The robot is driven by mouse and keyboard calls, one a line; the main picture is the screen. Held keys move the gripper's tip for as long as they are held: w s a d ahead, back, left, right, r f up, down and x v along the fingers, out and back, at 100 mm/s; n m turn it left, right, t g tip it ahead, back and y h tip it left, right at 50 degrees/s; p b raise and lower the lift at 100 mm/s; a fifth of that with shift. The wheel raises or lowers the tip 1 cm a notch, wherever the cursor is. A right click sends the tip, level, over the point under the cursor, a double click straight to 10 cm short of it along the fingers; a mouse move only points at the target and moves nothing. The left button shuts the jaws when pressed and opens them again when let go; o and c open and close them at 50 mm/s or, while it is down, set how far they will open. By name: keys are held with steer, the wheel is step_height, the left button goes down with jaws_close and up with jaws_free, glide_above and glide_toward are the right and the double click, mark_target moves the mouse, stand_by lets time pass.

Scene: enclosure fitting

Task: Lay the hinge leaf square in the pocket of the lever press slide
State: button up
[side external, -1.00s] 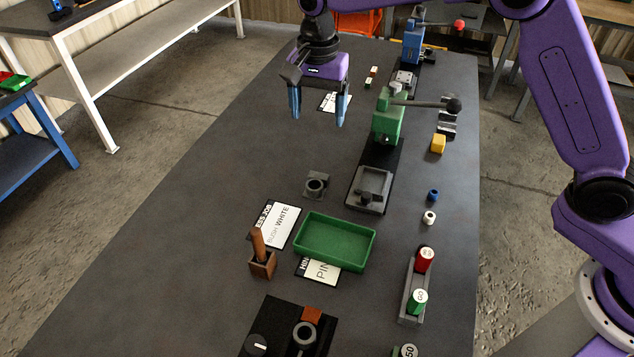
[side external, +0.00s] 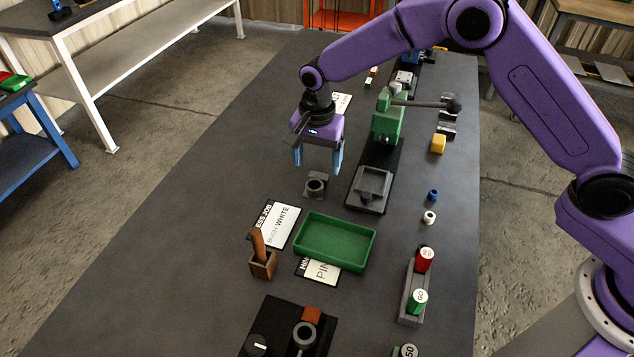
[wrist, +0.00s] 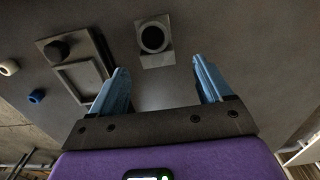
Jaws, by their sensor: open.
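A small grey plate with a dark round ring on it, which I take as the hinge leaf (side external: 316,188), lies on the dark table. It also shows in the wrist view (wrist: 155,57). The lever press slide (side external: 382,207) lies to its right, with a shallow rectangular pocket and a dark knob at its near edge; the wrist view shows the slide (wrist: 59,52) at left. The green lever press (side external: 388,120) stands behind the slide. My gripper (side external: 317,162) is open and empty, above and just behind the leaf. In the wrist view its fingertips (wrist: 160,65) are apart, short of the leaf.
A green tray (side external: 335,262) and label cards (side external: 279,226) lie nearer the camera. A wooden holder (side external: 262,264) stands left of the tray. A blue bush (side external: 433,195) and a white bush (side external: 429,217) lie right of the slide. The table left of the leaf is clear.

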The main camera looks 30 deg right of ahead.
mark_target(318, 178)
steer(key=f, duration=0.3)
steer(key=shift+s+f, duration=0.35)
steer(key=shift+a+f, duration=0.1)
steer(key=shift+f, duration=0.5)
steer(key=shift+c, duration=0.4)
steer(key=c, duration=1.2)
steer(key=shift+r, duration=0.1)
